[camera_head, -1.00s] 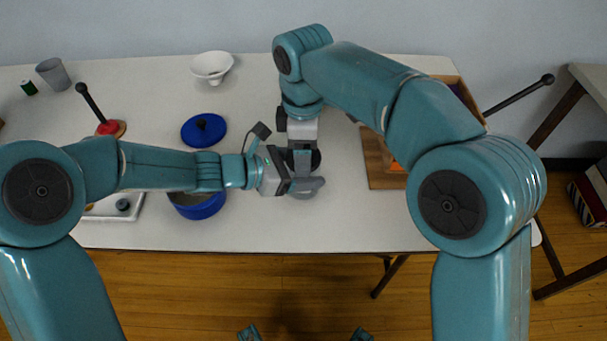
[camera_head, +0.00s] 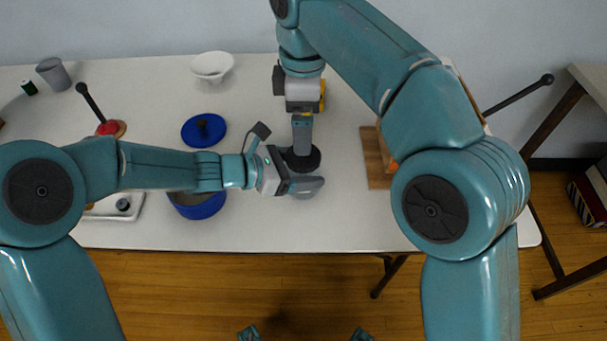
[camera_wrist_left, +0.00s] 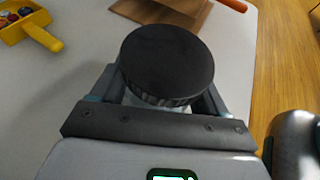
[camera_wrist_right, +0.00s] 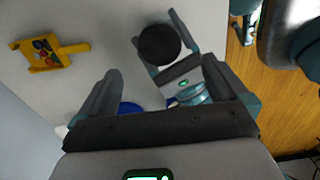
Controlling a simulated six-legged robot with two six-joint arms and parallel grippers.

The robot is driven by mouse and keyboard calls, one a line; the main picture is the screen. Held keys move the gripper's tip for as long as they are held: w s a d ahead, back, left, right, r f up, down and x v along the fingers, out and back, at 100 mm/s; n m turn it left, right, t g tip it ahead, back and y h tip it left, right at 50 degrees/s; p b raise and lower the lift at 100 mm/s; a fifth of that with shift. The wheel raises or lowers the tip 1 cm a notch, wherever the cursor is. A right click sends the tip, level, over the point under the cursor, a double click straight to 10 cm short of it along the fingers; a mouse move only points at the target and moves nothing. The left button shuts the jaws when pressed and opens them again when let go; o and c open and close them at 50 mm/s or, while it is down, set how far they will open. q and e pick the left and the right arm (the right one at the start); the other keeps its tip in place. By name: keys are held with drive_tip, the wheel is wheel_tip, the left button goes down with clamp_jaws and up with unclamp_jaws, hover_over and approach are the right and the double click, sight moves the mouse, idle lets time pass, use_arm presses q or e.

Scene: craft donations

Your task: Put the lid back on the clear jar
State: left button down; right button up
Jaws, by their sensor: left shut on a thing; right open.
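The round black lid (camera_head: 303,159) is on top of the clear jar, between the fingers of my left gripper (camera_head: 304,184). The left wrist view shows the lid (camera_wrist_left: 167,64) looking level, with a little of the clear jar (camera_wrist_left: 133,99) under its rim. Whether it is fully tightened I cannot tell. My left gripper is shut on the jar; its fingers and the lid hide most of the jar. My right gripper (camera_head: 302,146) is open and empty, behind and above the lid. In the right wrist view the lid (camera_wrist_right: 159,45) lies beyond its open fingers, apart from them.
A blue pot (camera_head: 199,208) is beside my left forearm, with a blue lid (camera_head: 203,130) behind it. A white funnel-like bowl (camera_head: 212,66) stands at the back. A yellow scoop-shaped tray (camera_wrist_left: 22,24) holds small balls. A wooden board (camera_head: 376,165) lies to the right.

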drive_tip(key=shift+r, duration=2.05)
use_arm(q)
unclamp_jaws()
drive_tip(key=p+v, duration=0.2)
drive_tip(key=v, duration=1.4)
drive_tip(key=shift+a+p, duration=0.2)
drive_tip(key=shift+p, duration=0.15)
use_arm(e)
wheel_tip(320, 180, up, 3)
drive_tip(key=shift+f, duration=0.15)
